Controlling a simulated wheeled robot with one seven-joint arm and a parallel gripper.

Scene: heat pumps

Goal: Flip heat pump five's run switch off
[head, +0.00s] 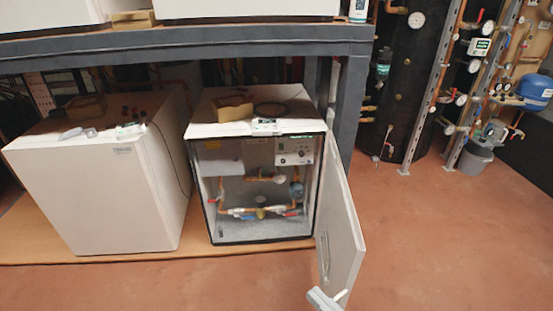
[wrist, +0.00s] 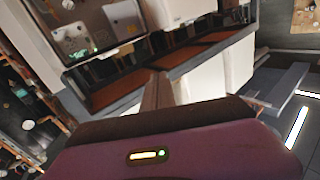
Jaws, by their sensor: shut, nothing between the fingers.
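A floor-standing heat pump (head: 205,130) has its front door (head: 341,225) swung wide open to the right. I cannot read its number. Its control panel (head: 294,151) is at the upper right inside, with small dark and light controls. The run switch is too small to make out, so its position does not show. What looks like the end of my gripper (head: 325,299) shows at the bottom edge of the head view, pale grey and partly cut off. It is shut and empty, close to the door's lower free corner and well away from the panel.
Copper pipes and valves (head: 262,211) fill the open cabinet's lower part. A closed white unit (head: 92,185) stands to the left. A dark steel rack beam (head: 190,42) runs above both units. The red floor (head: 440,240) is clear right of the door.

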